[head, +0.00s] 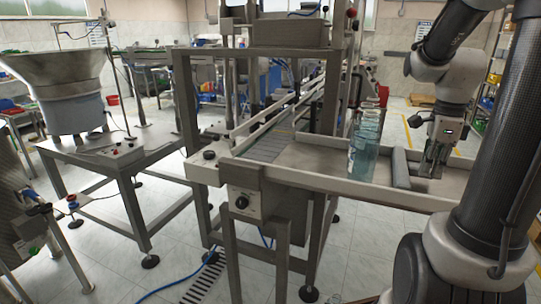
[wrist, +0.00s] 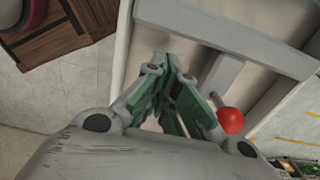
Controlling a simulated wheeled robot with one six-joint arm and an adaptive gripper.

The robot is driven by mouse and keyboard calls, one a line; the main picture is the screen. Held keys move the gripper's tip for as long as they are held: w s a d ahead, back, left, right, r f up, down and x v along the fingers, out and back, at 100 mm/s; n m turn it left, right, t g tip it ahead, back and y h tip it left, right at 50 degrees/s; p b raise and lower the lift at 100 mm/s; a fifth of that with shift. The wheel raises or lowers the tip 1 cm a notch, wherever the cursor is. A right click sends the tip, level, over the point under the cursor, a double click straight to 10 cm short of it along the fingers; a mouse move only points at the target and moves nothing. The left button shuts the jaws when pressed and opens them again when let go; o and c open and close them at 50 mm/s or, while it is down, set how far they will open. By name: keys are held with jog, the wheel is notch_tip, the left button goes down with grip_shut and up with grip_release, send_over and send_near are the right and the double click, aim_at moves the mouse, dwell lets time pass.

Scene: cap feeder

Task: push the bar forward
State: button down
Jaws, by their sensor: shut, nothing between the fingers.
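The grey bar (head: 401,168) lies across the flat tray of the feeder table, just right of the glass bottles (head: 364,145). My gripper (head: 431,170) points down over the tray on the right side of the bar, with a small gap between them in the head view. Its fingers are shut and empty. In the wrist view the shut fingers (wrist: 168,75) are beside a grey bar (wrist: 222,75), on its left. Whether they touch is hard to tell.
The tray's raised front rail (head: 340,184) runs below the gripper. A conveyor (head: 270,140) leads away left of the bottles. A red ball knob (wrist: 231,120) shows close to my right finger in the wrist view. A bowl feeder (head: 62,85) stands far left.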

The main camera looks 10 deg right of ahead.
notch_tip(320, 180, down, 5)
jog(key=shift+r, duration=0.15)
jog(key=w+a, duration=0.7)
jog(key=a, duration=0.4)
jog(key=w+a, duration=0.7)
jog(key=a, duration=0.4)
jog(key=w+a, duration=0.8)
jog(key=a, duration=0.2)
jog(key=shift+w+a+r, duration=0.1)
jog(key=shift+a, duration=0.3)
notch_tip(320, 180, up, 10)
jog(key=s+d, duration=0.1)
jog(key=d, duration=0.1)
jog(key=shift+s, duration=0.15)
